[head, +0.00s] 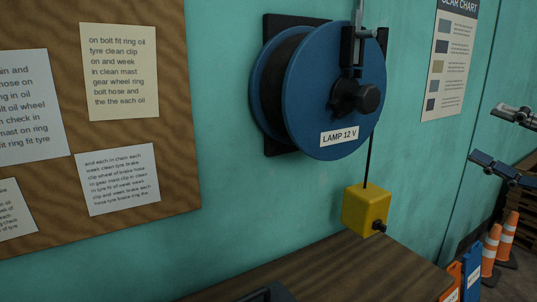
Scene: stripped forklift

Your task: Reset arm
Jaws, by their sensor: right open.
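My right gripper (487,132) is at the right edge of the head view. Its two fingers are spread apart, one above the other, with nothing between them. It is to the right of the blue cable reel (310,105) and apart from it in the picture. My left gripper is not in view.
The reel, labelled "LAMP 12 V", is on the teal wall, and a yellow box (362,209) hangs from its cable above the wooden bench top (350,265). A pinboard (180,180) is at left, a chart (450,65) upper right. Orange cones (507,238) stand lower right.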

